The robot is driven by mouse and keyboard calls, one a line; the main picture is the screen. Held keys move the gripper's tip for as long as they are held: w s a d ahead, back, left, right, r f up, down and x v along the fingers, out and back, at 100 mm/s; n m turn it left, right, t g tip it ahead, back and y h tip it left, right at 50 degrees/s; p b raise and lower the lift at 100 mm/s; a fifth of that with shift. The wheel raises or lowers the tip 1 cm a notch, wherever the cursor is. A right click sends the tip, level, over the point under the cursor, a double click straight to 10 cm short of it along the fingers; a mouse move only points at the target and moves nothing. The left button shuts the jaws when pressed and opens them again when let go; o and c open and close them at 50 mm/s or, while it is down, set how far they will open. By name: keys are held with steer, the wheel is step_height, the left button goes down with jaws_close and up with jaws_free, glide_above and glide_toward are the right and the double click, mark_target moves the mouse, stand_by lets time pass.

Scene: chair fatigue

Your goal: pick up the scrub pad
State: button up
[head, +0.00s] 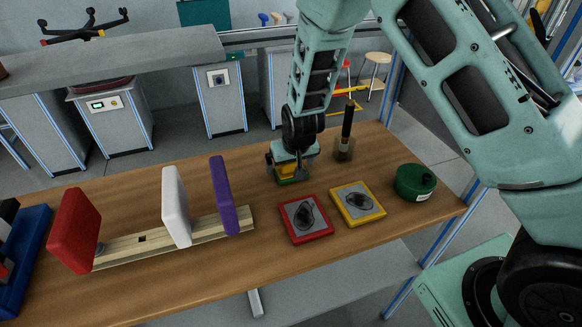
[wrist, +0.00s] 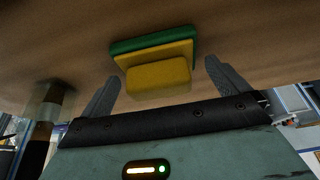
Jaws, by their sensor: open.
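The scrub pad (head: 288,180) lies on the wooden table, mostly covered from above by my gripper in the head view. In the wrist view the scrub pad (wrist: 158,75) shows a green base, a yellow layer and a yellow block-shaped grip on top. My gripper (head: 291,168) points down over the pad at the far side of the table. In the wrist view my gripper (wrist: 162,75) has its two grey fingers spread, one on each side of the yellow grip. A gap shows between each finger and the grip.
A dark brush in a holder (head: 345,146) stands close right of my gripper. A red tray (head: 302,237), a yellow tray (head: 378,219) and a green round container (head: 415,182) are nearer. A wooden rail (head: 120,250) with red, white and purple panels lies left.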

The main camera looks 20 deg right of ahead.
steer(key=shift+w+f, duration=0.1)
steer(key=shift+f, duration=0.2)
steer(key=c, duration=0.9)
steer(key=shift+r, duration=0.1)
step_height(320, 180, up, 10)
steer(key=shift+f+b, duration=0.1)
steer(key=shift+b, duration=0.8)
steer(key=shift+o, duration=0.4)
